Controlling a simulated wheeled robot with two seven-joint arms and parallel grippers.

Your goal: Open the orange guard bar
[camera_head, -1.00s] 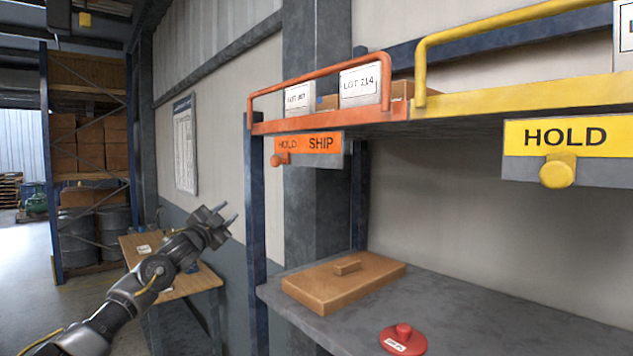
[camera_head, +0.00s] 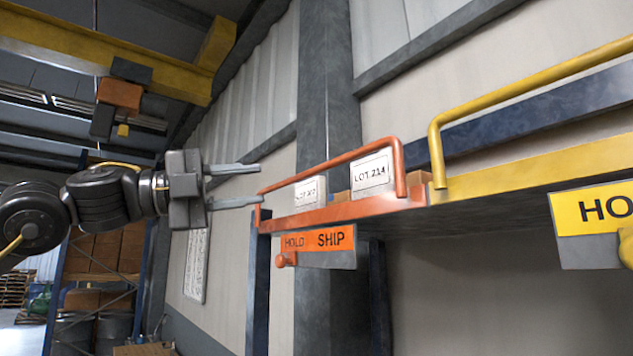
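The orange guard bar (camera_head: 330,163) runs along the front of the upper shelf's left bay, raised above the orange shelf edge (camera_head: 345,212). Two white boxes, labelled LOT 214 (camera_head: 372,174) and LOT with an unclear number (camera_head: 309,193), stand behind it. My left gripper (camera_head: 236,186) is open, its two fingers pointing right toward the bar's left end. It looks empty, and I cannot tell whether a fingertip touches the bar. My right gripper is out of view.
An orange HOLD/SHIP sign (camera_head: 319,240) with an orange knob (camera_head: 287,259) hangs below the shelf edge. A yellow guard bar (camera_head: 530,92) and yellow HOLD sign (camera_head: 597,207) are to the right. A grey column (camera_head: 328,85) stands behind.

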